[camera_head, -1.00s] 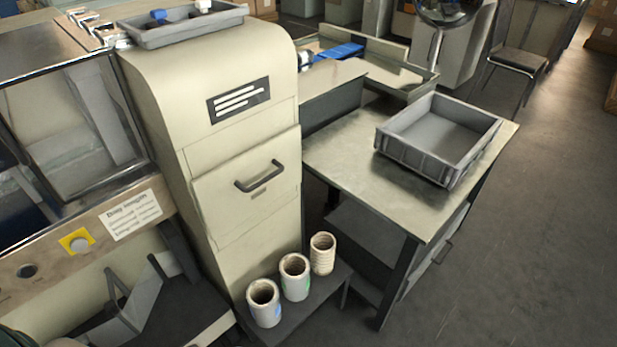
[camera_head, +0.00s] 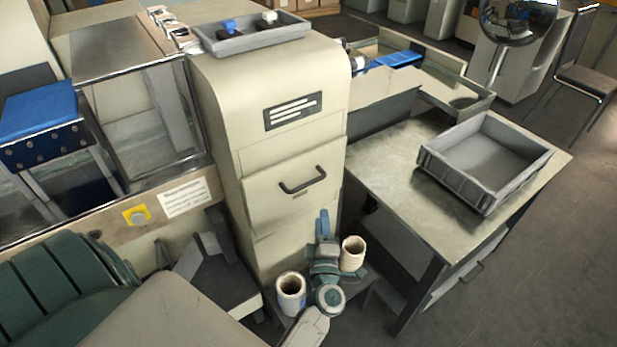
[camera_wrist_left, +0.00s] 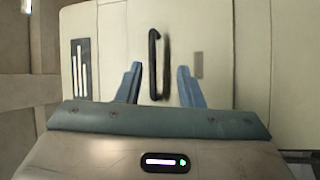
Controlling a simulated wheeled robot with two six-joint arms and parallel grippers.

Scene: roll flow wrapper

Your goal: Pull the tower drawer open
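The cream tower (camera_head: 275,85) stands in the middle of the head view. Its drawer front (camera_head: 262,205) carries a dark bar handle (camera_head: 302,181) and looks closed or nearly so. My left gripper (camera_head: 323,222) is below and slightly right of the handle in the head view, fingers pointing up. In the left wrist view its two blue fingers (camera_wrist_left: 159,84) are spread. The handle (camera_wrist_left: 153,62) appears between and ahead of them, with its near end level with the fingertips; contact cannot be told. My right gripper is not in view.
Cups (camera_head: 290,293) stand on a low shelf beneath the gripper, another cup (camera_head: 353,253) close to its right. A table (camera_head: 400,200) with a grey crate (camera_head: 436,170) stands right of the tower. A grey tray (camera_head: 212,45) sits on top of the tower.

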